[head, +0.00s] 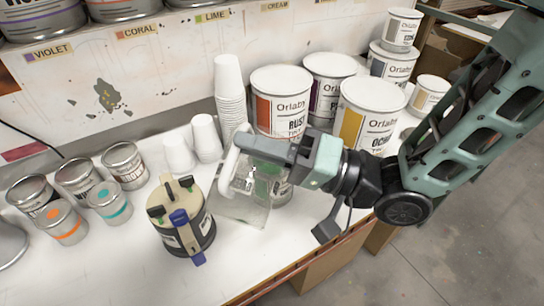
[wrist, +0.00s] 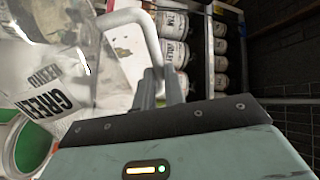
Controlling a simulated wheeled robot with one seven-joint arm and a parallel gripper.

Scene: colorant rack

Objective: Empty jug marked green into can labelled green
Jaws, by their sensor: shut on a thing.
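My gripper (head: 243,150) is shut on the white handle of a clear jug (head: 240,207); the fingers (wrist: 160,88) and handle also show in the wrist view. The jug is held at the bench front and looks tilted. A metal can (head: 284,190) stands just behind and right of it, partly hidden by the jug and gripper. In the wrist view a white surface reads GREEN (wrist: 45,95); I cannot tell if it is on jug or can. A round rim with green inside (wrist: 32,148) shows at lower left. Whether liquid is flowing cannot be seen.
A cream pot with blue and black clamps (head: 185,222) stands close left of the jug. Stacked white cups (head: 230,85) and large Orlaby tins (head: 281,98) stand behind. Several small tins (head: 75,178) fill the left. The bench's front edge is near.

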